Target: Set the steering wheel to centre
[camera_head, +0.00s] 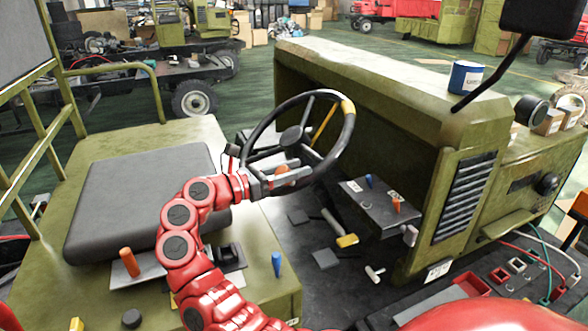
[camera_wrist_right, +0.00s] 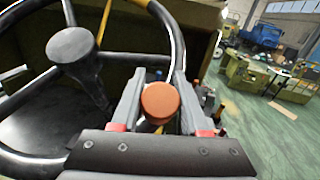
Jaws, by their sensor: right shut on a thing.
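The steering wheel (camera_head: 262,127) is black and tilted, with a dark hub (camera_head: 291,137). A yellow band (camera_head: 348,107) marks its rim at the upper right, and a yellow spoke (camera_head: 322,126) points toward it. An orange knob (camera_head: 282,169) sits at the near, lower part of the rim. My right gripper (camera_head: 285,178) is shut on this knob. In the right wrist view the knob (camera_wrist_right: 160,101) stands between the two grey fingers, beside the black rim (camera_wrist_right: 178,50). My left gripper is not in view.
A grey seat (camera_head: 140,195) lies left of the wheel. An orange lever (camera_head: 130,263) and a blue lever (camera_head: 277,264) stand near my right arm. A small console (camera_head: 382,208) and the green hood (camera_head: 400,85) with a blue mug (camera_head: 465,77) are at right.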

